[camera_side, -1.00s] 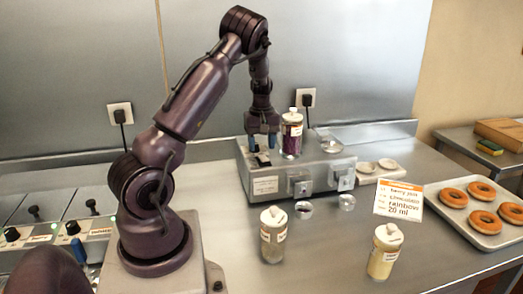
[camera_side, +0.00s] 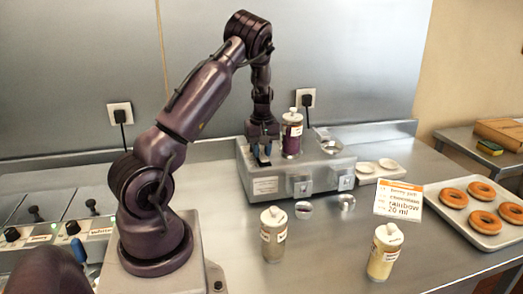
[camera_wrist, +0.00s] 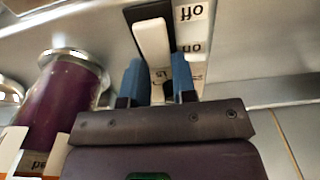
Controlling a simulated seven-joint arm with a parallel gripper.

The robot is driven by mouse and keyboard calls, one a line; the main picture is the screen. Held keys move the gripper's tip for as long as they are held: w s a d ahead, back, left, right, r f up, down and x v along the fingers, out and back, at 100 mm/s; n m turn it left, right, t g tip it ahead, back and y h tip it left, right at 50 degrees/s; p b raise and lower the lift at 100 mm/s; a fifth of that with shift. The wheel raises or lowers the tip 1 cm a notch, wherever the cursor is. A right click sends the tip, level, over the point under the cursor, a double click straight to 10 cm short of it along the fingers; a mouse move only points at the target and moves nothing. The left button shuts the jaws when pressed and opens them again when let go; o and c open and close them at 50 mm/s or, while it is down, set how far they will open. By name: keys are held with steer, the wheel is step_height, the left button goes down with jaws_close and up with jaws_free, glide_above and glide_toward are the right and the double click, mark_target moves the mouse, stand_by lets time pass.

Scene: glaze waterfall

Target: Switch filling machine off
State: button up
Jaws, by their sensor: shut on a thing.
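The filling machine (camera_side: 321,180) is a grey metal box on the counter. Its switch has a white rocker (camera_wrist: 152,40) in a black frame, beside upside-down "off" and "on" labels (camera_wrist: 190,28) in the wrist view. My gripper (camera_side: 262,150) is low over the left part of the machine's top, at the switch. In the wrist view my gripper's blue fingers (camera_wrist: 160,75) stand a little apart and are shut on the switch; the exact contact is hard to see. The switch's exact position is unclear.
A dark purple jar (camera_side: 291,138) stands on the machine close to the right of my gripper. Two jars stand in front, one brownish (camera_side: 273,238) and one yellow (camera_side: 384,255).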

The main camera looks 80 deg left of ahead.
steer(key=y, duration=0.3)
steer(key=shift+d+r+y, duration=0.3)
steer(key=shift+d, duration=0.1)
steer(key=o, duration=0.9)
steer(key=shift+r, duration=0.1)
steer(key=v, duration=1.3)
